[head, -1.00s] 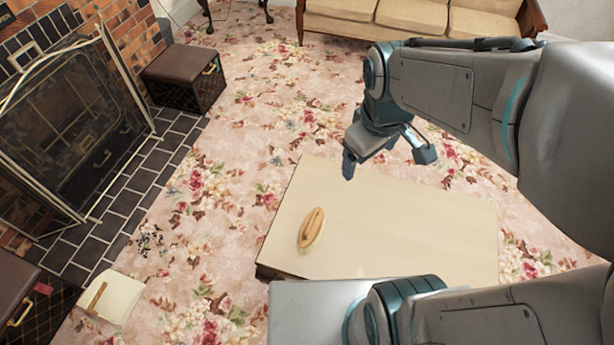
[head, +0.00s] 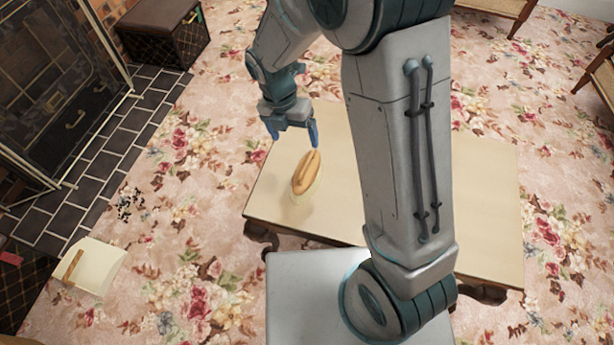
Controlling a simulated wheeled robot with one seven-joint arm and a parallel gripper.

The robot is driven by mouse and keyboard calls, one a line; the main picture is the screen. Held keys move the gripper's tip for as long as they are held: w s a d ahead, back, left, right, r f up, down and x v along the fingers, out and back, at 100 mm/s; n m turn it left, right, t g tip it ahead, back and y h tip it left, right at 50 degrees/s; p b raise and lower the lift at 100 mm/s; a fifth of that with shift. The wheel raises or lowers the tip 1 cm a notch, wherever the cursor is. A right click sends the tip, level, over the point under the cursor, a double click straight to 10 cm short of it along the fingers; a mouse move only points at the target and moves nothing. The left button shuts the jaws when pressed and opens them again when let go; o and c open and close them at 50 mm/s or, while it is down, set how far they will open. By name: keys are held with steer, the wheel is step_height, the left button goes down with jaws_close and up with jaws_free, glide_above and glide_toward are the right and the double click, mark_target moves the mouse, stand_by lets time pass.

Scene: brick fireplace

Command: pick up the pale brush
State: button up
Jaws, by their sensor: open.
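The pale brush (head: 306,175) has a tan wooden top and pale bristles below. It lies on the left part of the low cream table (head: 485,175) in the head view. My gripper (head: 294,142) is open, fingers pointing down, at the brush's far end. Its right fingertip appears close to or in front of that end, and its left finger is off to the left. I cannot tell whether the finger touches the brush. Nothing is between the fingers. My arm hides the middle of the table.
A dark wicker box with a brown lid (head: 165,32) stands by the fireplace screen (head: 60,85) at the upper left. A pale dustpan-like object (head: 98,266) lies on the floral carpet (head: 200,200) at lower left. Wooden furniture legs show at the upper right.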

mark_target(304, 167)
steer(key=f, duration=0.2)
steer(key=d+f+b, duration=0.1)
steer(key=f, duration=0.4)
steer(key=shift+s+d+b, duration=0.15)
steer(key=shift+s+b, duration=0.2)
steer(key=shift+s+d+f+b, duration=0.15)
steer(key=shift+f+b, duration=0.2)
steer(key=shift+f, duration=0.5)
steer(key=shift+s+d+f+b, duration=0.2)
steer(key=shift+f+b, duration=0.1)
steer(key=shift+f, duration=0.55)
steer(key=shift+s+d+f+b, duration=0.15)
steer(key=shift+f+b, duration=0.2)
steer(key=shift+f, duration=0.5)
steer(key=shift+c, duration=0.2)
steer(key=c, duration=1.1)
